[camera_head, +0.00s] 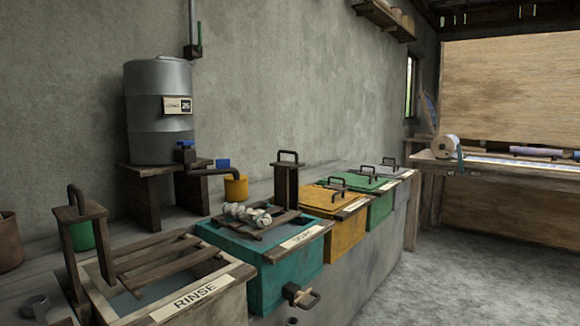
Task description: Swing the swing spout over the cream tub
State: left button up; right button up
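The swing spout (218,171) is a dark pipe at the foot of a grey metal tank (158,110) on a wooden stand. It points right along the wall, and its bent end is by a small yellow pot (236,189). I cannot tell whether the end is above or in front of the pot. The cream tub (207,303) is front left, with a RINSE label (196,295), a pale rim and a wooden rack (155,259) across its top. The spout does not reach over this tub. Neither of my grippers shows.
A teal tub (262,270) with white rolls (247,214) on its rack stands right of the cream tub. Yellow (345,236), green (380,205) and pale-lidded (384,170) tubs follow. A wooden post with a handle (79,212) rises at the cream tub's left. Floor is clear at right.

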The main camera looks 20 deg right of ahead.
aim_at(223, 166)
jog(key=z, duration=0.25)
jog(key=i, duration=0.1)
jog(key=i+l+u, duration=0.7)
jog(key=i, duration=0.15)
